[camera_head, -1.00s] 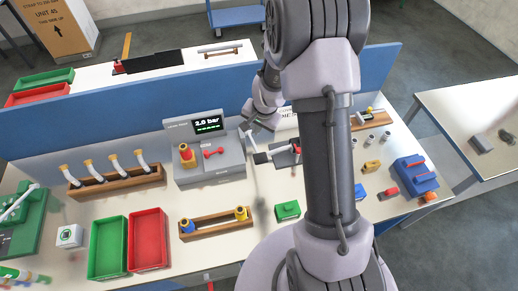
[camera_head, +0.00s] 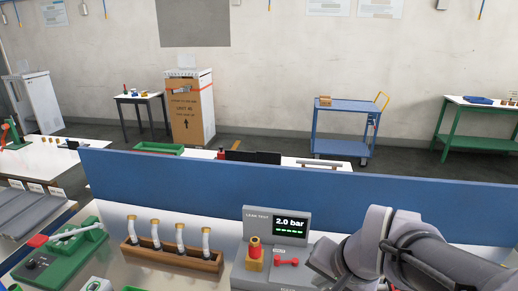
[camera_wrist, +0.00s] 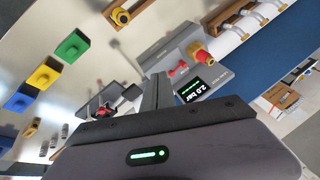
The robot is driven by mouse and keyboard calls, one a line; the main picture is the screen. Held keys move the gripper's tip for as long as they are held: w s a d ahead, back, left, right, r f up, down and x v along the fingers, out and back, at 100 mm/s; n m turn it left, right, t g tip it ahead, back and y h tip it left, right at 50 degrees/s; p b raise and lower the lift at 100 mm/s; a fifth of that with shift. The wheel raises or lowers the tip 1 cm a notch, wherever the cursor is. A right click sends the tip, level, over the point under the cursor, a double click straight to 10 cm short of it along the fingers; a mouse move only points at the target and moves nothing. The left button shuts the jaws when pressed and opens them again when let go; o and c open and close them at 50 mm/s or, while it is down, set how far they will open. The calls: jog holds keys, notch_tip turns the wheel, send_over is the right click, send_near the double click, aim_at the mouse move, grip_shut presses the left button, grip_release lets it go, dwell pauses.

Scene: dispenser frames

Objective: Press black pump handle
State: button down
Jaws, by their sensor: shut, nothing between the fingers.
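My gripper (camera_wrist: 158,80) is shut and empty in the wrist view, its dark fingers side by side. In the head view my gripper (camera_head: 322,260) is at the lower right, beside the grey leak tester. A dark block (camera_wrist: 122,94) lies left of the fingers in the wrist view, close to a black and red part (camera_wrist: 103,111). It may be the black pump handle, but I cannot tell for sure. I see no contact between it and the fingers. The head view does not show the pump; the area is cut off or hidden behind my arm.
The grey leak tester (camera_head: 254,220) reads 2.0 bar and carries a red and yellow fitting (camera_head: 255,255). A wooden rack (camera_head: 172,255) of white tubes stands left of it. A blue partition (camera_head: 330,200) runs behind.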

jog(key=s+a+f+n+b, duration=0.2)
jog(key=s+f+b, duration=0.5)
jog(key=s, duration=0.5)
jog(key=shift+a+t+y, duration=0.3)
jog(key=shift+a, duration=0.2)
jog(key=w+d+r+n+g+p, duration=0.1)
jog(key=w+d+r+n+p, duration=0.1)
jog(key=w+r+n+p, duration=0.45)
jog(key=w+d+r+n+g+h+p, duration=0.1)
jog(key=w+d+r+n+g+p, duration=0.1)
jog(key=w+d+n+p, duration=0.3)
jog(key=w+d+r+n+g+h+p, duration=0.1)
jog(key=w+d+r+n+g+p, duration=0.1)
jog(key=w+d+n+p, duration=0.4)
jog(key=w+n+p, duration=0.2)
jog(key=shift+r+n+g, duration=0.25)
jog(key=shift+n+g, duration=0.1)
jog(key=shift+g, duration=0.05)
